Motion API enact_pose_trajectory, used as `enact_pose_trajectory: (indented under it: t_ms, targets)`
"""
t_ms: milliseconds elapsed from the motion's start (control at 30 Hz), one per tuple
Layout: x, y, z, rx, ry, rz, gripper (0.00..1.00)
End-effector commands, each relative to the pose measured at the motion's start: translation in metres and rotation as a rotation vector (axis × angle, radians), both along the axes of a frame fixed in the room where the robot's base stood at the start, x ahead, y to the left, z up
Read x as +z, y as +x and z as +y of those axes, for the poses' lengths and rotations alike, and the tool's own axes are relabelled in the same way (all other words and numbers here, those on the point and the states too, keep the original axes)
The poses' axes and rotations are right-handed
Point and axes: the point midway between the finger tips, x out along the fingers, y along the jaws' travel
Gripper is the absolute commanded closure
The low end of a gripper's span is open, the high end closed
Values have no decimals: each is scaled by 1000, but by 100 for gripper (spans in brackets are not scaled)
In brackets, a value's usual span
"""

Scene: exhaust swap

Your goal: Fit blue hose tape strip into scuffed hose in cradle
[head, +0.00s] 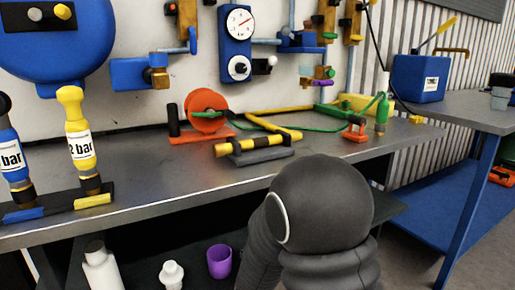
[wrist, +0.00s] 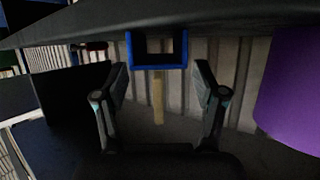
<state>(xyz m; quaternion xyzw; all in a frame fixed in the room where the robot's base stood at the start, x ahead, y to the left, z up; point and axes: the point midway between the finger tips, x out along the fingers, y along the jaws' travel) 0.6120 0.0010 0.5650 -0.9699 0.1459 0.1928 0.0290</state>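The yellow hose (head: 262,142) with dark bands lies in a grey cradle (head: 265,155) on the bench; scuffs are too small to tell. In the head view my dark arm is at the lower middle and my gripper is hidden.
An orange reel (head: 206,110) and a green hose (head: 345,112) lie behind the cradle on the grey bench (head: 150,180). Blue and yellow bottles (head: 80,145) stand at left. A purple cup (head: 219,261) is under the bench; a large purple surface (wrist: 290,95) fills the wrist view's right.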

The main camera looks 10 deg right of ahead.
Motion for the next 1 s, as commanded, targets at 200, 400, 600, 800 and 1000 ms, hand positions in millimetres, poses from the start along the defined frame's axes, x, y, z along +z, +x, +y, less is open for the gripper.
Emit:
enact_pose_trajectory:
  t_ms: [200,400,600,800,1000]
  targets:
    - [1,-1,1,0,0,0,30]
    - [9,-19,7,2,0,-1,30]
    - [20,-46,15,3,0,-1,30]
    - [27,-62,20,1,0,-1,30]
    - [29,-67,20,0,0,0,30]
